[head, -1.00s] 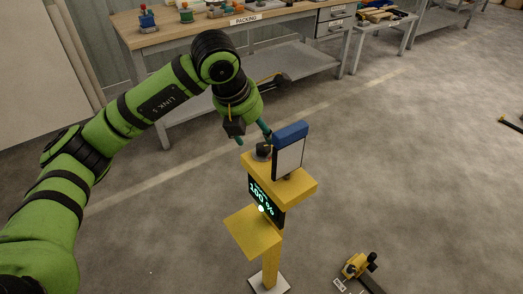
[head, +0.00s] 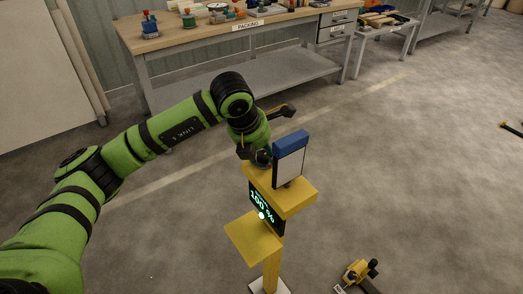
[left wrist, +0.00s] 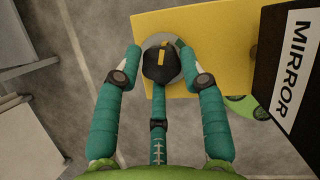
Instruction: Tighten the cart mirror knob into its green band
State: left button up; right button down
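The mirror knob (left wrist: 156,68) is black with a yellow pointer line and sits on a grey disc on the yellow post top (left wrist: 207,22). My left gripper (left wrist: 158,47) has its teal fingers spread around the knob, with gaps visible beside it; firm contact cannot be told. In the head view the left gripper (head: 262,157) is low at the post top and mostly hides the knob. The mirror (head: 289,162), a pale panel with a blue top, stands just right of it; its MIRROR label (left wrist: 294,66) shows in the wrist view. My right gripper is out of view.
A dark display (head: 264,208) on the post reads 100 %. A yellow plate (head: 252,237) juts out below it. A packing bench (head: 200,38) with several items stands behind. A yellow and black device (head: 357,272) lies on the floor at lower right.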

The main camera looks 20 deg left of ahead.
pick_arm(q)
jog(key=shift+w+f+m+h+b, duration=0.1)
jog(key=shift+f+m+h+b, duration=0.15)
jog(key=shift+m+b, duration=0.85)
jog(key=shift+r+m+h+b, duration=0.1)
jog(key=shift+m+h+b, duration=0.2)
jog(key=shift+b, duration=0.2)
jog(key=shift+r+m+g, duration=0.1)
jog(key=shift+m+g, duration=0.2)
jog(key=shift+m, duration=0.2)
jog(key=shift+m+h+b, duration=0.25)
jog(key=shift+m+b, duration=0.05)
jog(key=shift+m, duration=0.1)
jog(key=shift+r+m, duration=0.15)
jog(key=shift+m, duration=0.15)
jog(key=o, duration=1.1)
jog(key=v, duration=1.2)
jog(key=shift+w, duration=0.25)
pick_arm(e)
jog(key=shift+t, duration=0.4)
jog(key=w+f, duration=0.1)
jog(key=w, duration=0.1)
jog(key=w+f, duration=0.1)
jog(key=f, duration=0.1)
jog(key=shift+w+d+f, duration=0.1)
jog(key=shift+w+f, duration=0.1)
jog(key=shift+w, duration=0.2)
